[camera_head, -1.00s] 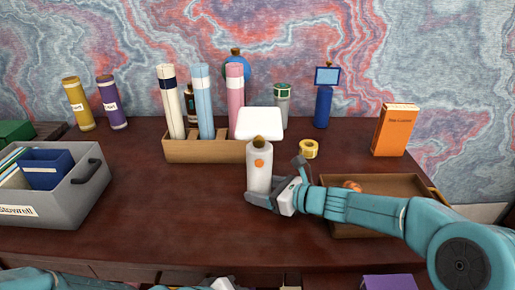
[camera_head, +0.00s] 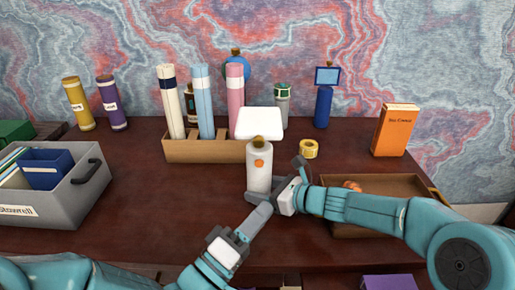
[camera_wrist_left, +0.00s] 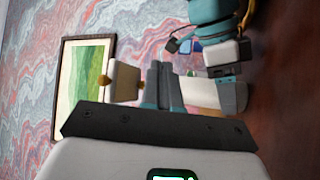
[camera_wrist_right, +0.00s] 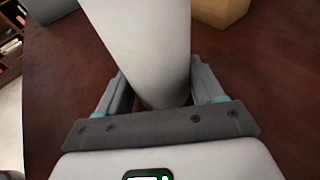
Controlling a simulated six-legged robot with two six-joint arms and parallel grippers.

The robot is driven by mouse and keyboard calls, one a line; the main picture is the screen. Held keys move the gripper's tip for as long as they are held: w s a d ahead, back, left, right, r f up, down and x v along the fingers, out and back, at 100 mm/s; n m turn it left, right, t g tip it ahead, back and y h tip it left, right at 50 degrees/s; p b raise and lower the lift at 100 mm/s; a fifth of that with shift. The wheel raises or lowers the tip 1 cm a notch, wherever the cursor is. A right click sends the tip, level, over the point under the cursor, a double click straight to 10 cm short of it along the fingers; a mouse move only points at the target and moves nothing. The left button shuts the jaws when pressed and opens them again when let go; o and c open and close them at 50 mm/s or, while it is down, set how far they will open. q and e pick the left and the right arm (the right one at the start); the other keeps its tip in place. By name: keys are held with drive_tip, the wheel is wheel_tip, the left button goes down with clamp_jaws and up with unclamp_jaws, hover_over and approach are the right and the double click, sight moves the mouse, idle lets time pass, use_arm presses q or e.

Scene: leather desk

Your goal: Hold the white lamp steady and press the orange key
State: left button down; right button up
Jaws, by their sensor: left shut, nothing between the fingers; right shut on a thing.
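The white lamp (camera_head: 258,182) stands upright on the desk, with a pale square head on top and the orange key (camera_head: 259,163) on its front. My right gripper (camera_head: 273,192) is shut on the lamp's lower body; in the right wrist view the white body (camera_wrist_right: 150,45) sits between its fingers. My left gripper (camera_head: 258,214) is shut and empty, in front of the lamp's base and below the key. In the left wrist view its closed fingers (camera_wrist_left: 163,84) overlap the lamp body (camera_wrist_left: 203,93); the key cannot be made out there. Whether they touch the lamp is unclear.
A wooden holder (camera_head: 205,151) with tall rolls stands behind the lamp. A yellow tape roll (camera_head: 309,149) lies right of it. A grey bin (camera_head: 62,205) is at left, a wooden tray (camera_head: 411,181) and orange box (camera_head: 395,130) at right. The desk left of the lamp is clear.

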sight(256, 175)
use_arm(q)
drive_tip(key=shift+t, duration=0.6)
drive_tip(key=shift+w+a+r, duration=0.15)
drive_tip(key=shift+w, duration=1.35)
drive_tip(key=shift+w+a+r, duration=0.15)
drive_tip(key=shift+w+r, duration=0.05)
drive_tip(key=shift+w, duration=1.25)
drive_tip(key=shift+w+a+r, duration=0.15)
drive_tip(key=shift+w, duration=1.35)
drive_tip(key=shift+w, duration=0.45)
drive_tip(key=shift+w, duration=0.4)
drive_tip(key=shift+s, duration=0.85)
